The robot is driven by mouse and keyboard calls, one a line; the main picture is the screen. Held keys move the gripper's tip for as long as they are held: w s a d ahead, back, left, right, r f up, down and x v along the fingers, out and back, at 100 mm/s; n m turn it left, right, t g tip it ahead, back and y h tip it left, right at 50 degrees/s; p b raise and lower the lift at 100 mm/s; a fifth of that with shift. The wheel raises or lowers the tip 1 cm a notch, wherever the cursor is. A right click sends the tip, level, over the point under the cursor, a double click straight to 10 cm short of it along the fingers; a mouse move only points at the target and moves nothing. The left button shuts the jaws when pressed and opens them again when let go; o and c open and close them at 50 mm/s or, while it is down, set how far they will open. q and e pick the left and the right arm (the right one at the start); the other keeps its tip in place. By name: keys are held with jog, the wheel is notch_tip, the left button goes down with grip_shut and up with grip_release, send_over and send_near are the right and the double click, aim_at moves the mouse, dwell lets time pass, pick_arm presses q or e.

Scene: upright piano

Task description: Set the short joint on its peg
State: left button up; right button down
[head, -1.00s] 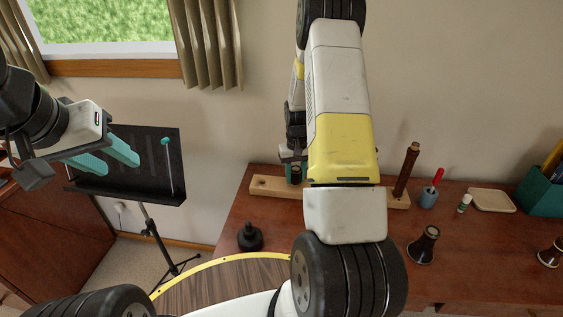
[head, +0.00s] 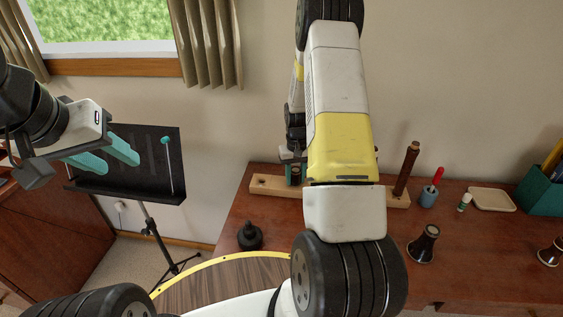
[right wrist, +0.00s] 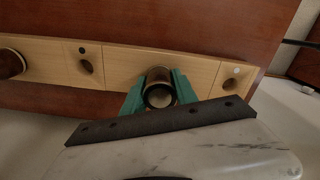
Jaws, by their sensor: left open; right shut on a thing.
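The short joint (right wrist: 160,95) is a dark tube with a pale rim. My right gripper (right wrist: 158,98) is shut on it, with a teal finger on each side. In the head view the joint (head: 296,173) stands about upright at the wooden peg rack (head: 266,188). Its lower end is hidden, so I cannot tell whether it touches a peg. The right wrist view shows the rack (right wrist: 120,66) with a dark recess on either side of the joint. My left gripper (head: 104,153) is open and empty, over the music stand, far from the rack.
A tall brown joint (head: 406,170) stands at the rack's right end. A cup (head: 429,197), glue stick (head: 464,203), pale tray (head: 492,199), flared black piece (head: 424,243) and teal box (head: 541,192) are to the right. A black piece (head: 249,236) stands front left. The music stand (head: 125,165) is left.

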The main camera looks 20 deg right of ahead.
jog(key=c, duration=0.9)
grip_release()
jog(key=shift+r, duration=0.1)
notch_tip(320, 180, up, 8)
jog(key=shift+f, duration=0.15)
